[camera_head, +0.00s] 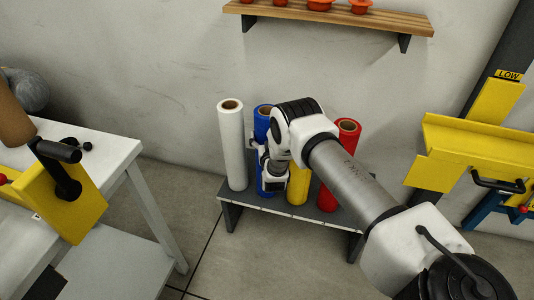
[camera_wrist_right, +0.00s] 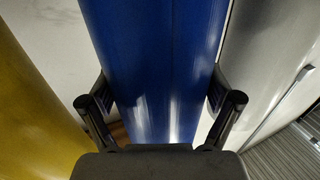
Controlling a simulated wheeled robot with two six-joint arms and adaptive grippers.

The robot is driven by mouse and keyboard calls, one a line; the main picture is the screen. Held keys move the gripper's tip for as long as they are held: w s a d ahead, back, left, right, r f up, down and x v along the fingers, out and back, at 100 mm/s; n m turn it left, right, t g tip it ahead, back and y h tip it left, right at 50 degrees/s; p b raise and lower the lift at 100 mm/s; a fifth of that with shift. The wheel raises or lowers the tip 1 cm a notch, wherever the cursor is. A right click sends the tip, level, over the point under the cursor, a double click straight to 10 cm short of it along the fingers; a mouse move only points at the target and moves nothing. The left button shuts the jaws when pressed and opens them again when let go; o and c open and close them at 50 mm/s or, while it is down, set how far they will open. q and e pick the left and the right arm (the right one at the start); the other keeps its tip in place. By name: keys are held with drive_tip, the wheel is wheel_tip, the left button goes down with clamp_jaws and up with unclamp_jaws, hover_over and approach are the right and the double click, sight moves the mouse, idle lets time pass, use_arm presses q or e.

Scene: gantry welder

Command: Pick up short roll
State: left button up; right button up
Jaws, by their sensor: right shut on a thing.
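Several upright rolls stand in a row on a low dark stand (camera_head: 285,209): a white roll (camera_head: 231,150), a blue roll (camera_head: 263,122), a yellow roll (camera_head: 298,187) and a red roll (camera_head: 330,192). My arm hides parts of the blue, yellow and red ones, so I cannot tell which is shortest. My right gripper (camera_head: 264,160) is at the blue roll. In the right wrist view the gripper (camera_wrist_right: 162,108) has one finger on each side of the blue roll (camera_wrist_right: 155,60) and is shut on it. The blue roll looks upright. My left gripper is not in view.
The yellow roll (camera_wrist_right: 35,95) and the white roll (camera_wrist_right: 262,50) stand close on either side of the blue one. A wooden shelf (camera_head: 330,15) hangs on the wall above. A white table (camera_head: 110,150) is at left, yellow machinery (camera_head: 470,150) at right.

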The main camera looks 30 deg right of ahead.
drive_tip(key=shift+r, duration=0.2)
wheel_tip(320, 180, up, 18)
drive_tip(key=p, duration=0.2)
drive_tip(key=shift+w+f, duration=0.1)
idle(0.4)
